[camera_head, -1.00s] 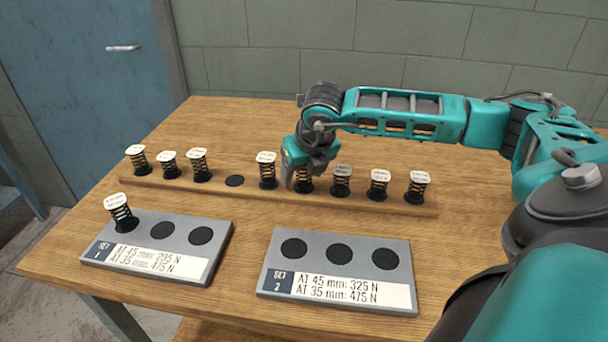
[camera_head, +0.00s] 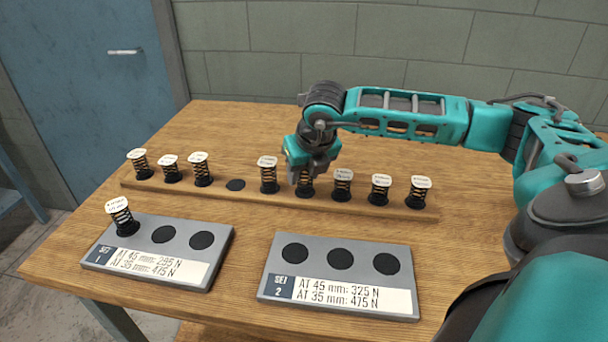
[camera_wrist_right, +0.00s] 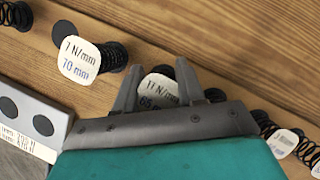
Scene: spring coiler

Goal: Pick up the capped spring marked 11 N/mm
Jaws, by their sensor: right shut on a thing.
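The capped spring marked 11 N/mm (camera_wrist_right: 157,91) is between the two fingers of my right gripper (camera_wrist_right: 158,72) in the right wrist view. The lower part of its cap text is partly hidden by the gripper body. In the head view its dark coil (camera_head: 305,188) stands upright in the wooden rack, with its cap hidden behind my right gripper (camera_head: 304,176). My right gripper points down and is shut on this spring. My left gripper is not in view.
The wooden rack (camera_head: 335,204) holds several other capped springs close on both sides, including one marked 7 N/mm (camera_wrist_right: 80,60), and an empty spot (camera_head: 235,185). The set 1 tray (camera_head: 216,252) holds one spring (camera_head: 122,218). The set 2 tray (camera_head: 318,266) is empty.

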